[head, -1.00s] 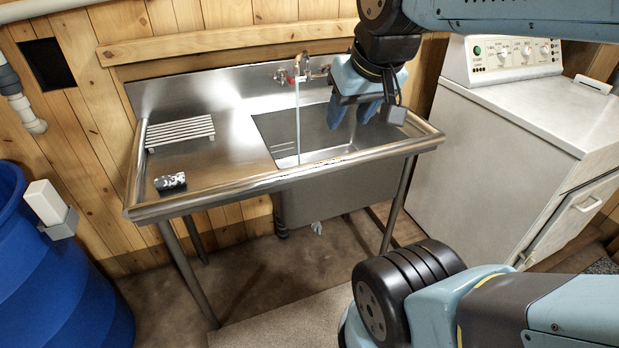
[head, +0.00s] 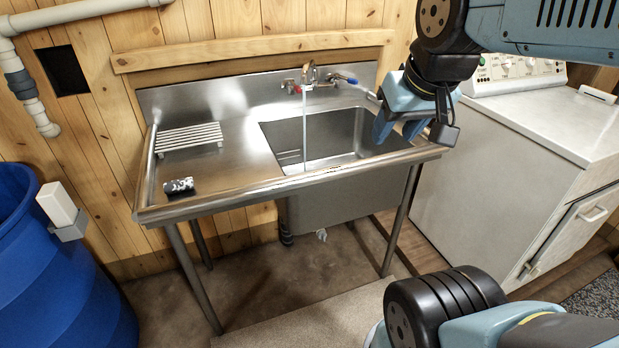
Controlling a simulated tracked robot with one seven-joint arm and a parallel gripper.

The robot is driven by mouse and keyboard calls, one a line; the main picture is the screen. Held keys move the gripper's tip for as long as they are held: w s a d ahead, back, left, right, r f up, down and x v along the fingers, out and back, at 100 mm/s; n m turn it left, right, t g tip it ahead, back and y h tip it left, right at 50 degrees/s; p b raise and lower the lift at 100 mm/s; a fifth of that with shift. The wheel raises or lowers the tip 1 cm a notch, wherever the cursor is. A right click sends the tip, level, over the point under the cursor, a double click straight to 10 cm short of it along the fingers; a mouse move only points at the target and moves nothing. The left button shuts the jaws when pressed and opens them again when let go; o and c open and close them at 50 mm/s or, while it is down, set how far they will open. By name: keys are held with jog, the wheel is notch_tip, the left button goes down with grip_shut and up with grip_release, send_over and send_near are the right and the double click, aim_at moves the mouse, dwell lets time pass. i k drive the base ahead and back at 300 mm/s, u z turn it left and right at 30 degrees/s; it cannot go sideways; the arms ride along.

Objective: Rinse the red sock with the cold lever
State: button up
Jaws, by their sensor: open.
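The faucet (head: 311,74) stands at the back of the steel sink. A red lever (head: 296,88) is on its left and a blue lever (head: 344,79) sticks out on its right. A thin stream of water (head: 304,125) falls from the spout into the basin (head: 345,133). My gripper (head: 397,136) is open, fingers down, over the right side of the sink, right of and in front of the blue lever and apart from it. I see nothing between its fingers. No red sock shows; part of the basin floor is hidden by the front rim.
A white slatted rack (head: 189,137) and a small black-and-white item (head: 180,186) lie on the drainboard (head: 222,165). A white washer (head: 510,150) stands right of the sink. A blue barrel (head: 50,270) with a white box (head: 58,204) at its rim is at left.

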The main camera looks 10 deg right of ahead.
aim_at(335, 76)
jog(key=z, duration=0.1)
jog(key=i, duration=1.45)
jog(key=k, duration=0.65)
jog(key=z, duration=0.8)
jog(key=i, duration=0.8)
jog(key=u, duration=0.05)
